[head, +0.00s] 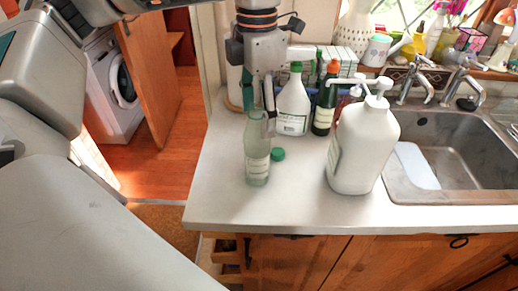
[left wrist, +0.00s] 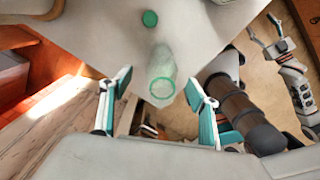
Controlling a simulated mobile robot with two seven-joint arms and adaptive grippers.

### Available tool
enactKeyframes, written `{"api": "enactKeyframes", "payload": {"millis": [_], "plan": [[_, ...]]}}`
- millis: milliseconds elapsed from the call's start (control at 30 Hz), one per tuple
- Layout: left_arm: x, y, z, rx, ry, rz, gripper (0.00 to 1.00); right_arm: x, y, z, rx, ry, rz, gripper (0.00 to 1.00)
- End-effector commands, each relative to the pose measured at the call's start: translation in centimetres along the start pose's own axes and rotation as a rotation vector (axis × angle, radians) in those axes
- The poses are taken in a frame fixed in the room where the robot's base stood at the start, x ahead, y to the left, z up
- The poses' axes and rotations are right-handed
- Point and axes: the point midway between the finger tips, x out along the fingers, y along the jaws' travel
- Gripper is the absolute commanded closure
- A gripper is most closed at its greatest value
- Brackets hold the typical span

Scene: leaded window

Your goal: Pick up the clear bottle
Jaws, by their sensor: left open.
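The clear bottle (head: 257,163), pale green with a label, stands upright and uncapped on the counter near its front left part. In the left wrist view the bottle (left wrist: 162,84) is seen from above, its green-ringed mouth toward me. My left gripper (head: 259,104) points down at the bottle's top. Its fingers are apart, and in the left wrist view the gripper (left wrist: 158,103) has the bottle's mouth in line with the gap. I cannot tell whether the fingers touch it. My right gripper (left wrist: 265,33) shows in the left wrist view, fingers spread and empty.
A green cap (head: 277,154) lies just right of the bottle. A large white pump bottle (head: 360,150) stands farther right, before the sink (head: 450,150). A white bottle (head: 293,105) and a dark green bottle (head: 324,108) stand behind. The counter's front left (head: 220,190) is clear.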

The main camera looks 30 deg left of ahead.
Motion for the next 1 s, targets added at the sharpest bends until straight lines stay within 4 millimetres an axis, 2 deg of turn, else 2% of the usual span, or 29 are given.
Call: {"api": "enactKeyframes", "payload": {"millis": [133, 400, 700, 867, 1000], "plan": [[1.6, -0.2, -0.4, 0.0, 0.002, -0.001, 0.39, -0.1, -0.2, 0.4, 0.001, -0.009, -0.002, 0.41], [5.0, -0.5, -0.8, 0.001, 0.001, -0.001, 0.39, 0.0, 0.0, -0.2, -0.001, 0.0, 0.0, 0.41], [5.4, -0.4, -0.7, 0.0, 0.0, -0.001, 0.39, 0.0, 0.1, -0.6, -0.001, 0.008, 0.001, 0.41], [5.4, -0.4, -0.7, 0.0, 0.0, -0.001, 0.8, 0.0, 0.1, -0.6, -0.001, 0.008, 0.001, 0.41], [5.4, -0.4, -0.7, 0.0, 0.0, -0.001, 0.8, 0.0, 0.1, -0.6, -0.001, 0.008, 0.001, 0.41]]}}
